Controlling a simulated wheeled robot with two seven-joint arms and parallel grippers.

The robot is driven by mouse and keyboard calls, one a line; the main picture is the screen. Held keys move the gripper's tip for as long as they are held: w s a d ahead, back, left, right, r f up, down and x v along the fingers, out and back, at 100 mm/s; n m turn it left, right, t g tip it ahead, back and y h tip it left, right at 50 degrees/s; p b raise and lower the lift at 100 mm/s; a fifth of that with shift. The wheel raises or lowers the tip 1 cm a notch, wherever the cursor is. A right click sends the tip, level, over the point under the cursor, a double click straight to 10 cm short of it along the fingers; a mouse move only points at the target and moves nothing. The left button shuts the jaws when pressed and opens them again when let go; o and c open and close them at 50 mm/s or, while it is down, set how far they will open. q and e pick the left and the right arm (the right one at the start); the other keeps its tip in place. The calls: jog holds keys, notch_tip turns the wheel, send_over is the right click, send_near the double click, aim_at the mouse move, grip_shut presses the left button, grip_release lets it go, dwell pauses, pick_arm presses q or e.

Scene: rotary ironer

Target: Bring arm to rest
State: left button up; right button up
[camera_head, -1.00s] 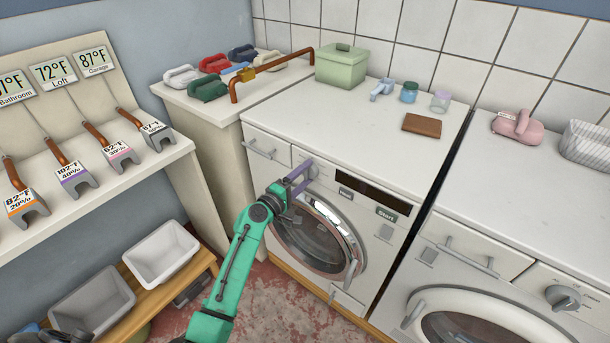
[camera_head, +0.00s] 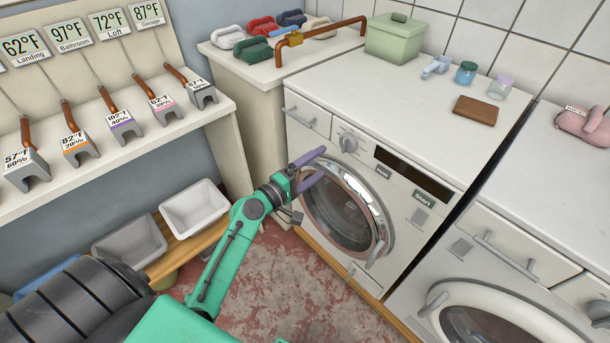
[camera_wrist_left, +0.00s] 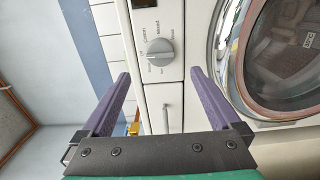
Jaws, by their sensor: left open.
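My left arm is green, with a gripper (camera_head: 317,164) that has purple fingers. It hangs in the air in front of the ironer-side washing machine (camera_head: 395,205), left of its round glass door (camera_head: 340,210) and below the dial (camera_head: 348,142). In the left wrist view the two purple fingers (camera_wrist_left: 160,76) stand wide apart with nothing between them. Beyond them, that view shows the dial (camera_wrist_left: 158,52) and the door (camera_wrist_left: 285,55). The gripper touches nothing that I can see. My right gripper is in neither view.
A shelf (camera_head: 125,135) with several grey tagged blocks runs along the left. White (camera_head: 194,208) and grey bins stand on a low wooden bench. Coloured irons, a green box (camera_head: 395,40) and a brown block (camera_head: 476,110) lie on the tops.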

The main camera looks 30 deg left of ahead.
pick_arm(q)
jog(key=v, duration=0.4)
jog(key=shift+s+b, duration=0.25)
jog(key=shift+b, duration=0.15)
jog(key=s+a+f+m+g+y, duration=0.2)
jog(key=s+f+g, duration=0.15)
jog(key=f, duration=1.15)
jog(key=s+a+f+m+g+y, duration=0.1)
jog(key=s+f+m+g+y, duration=0.2)
jog(key=f, duration=1.1)
jog(key=s+f+m+g, duration=0.3)
jog(key=s+f, duration=0.4)
jog(key=s, duration=0.3)
jog(key=s+a+f+m+g+y, duration=0.1)
jog(key=s+f+m+g, duration=0.2)
jog(key=s+f, duration=0.4)
jog(key=s+f+m+g, duration=0.3)
jog(key=s+f+m, duration=0.2)
jog(key=s, duration=0.8)
notch_tip(320, 180, down, 2)
jog(key=shift+s+a+f+y, duration=0.1)
jog(key=shift+s+a+y, duration=0.2)
jog(key=shift+y, duration=0.1)
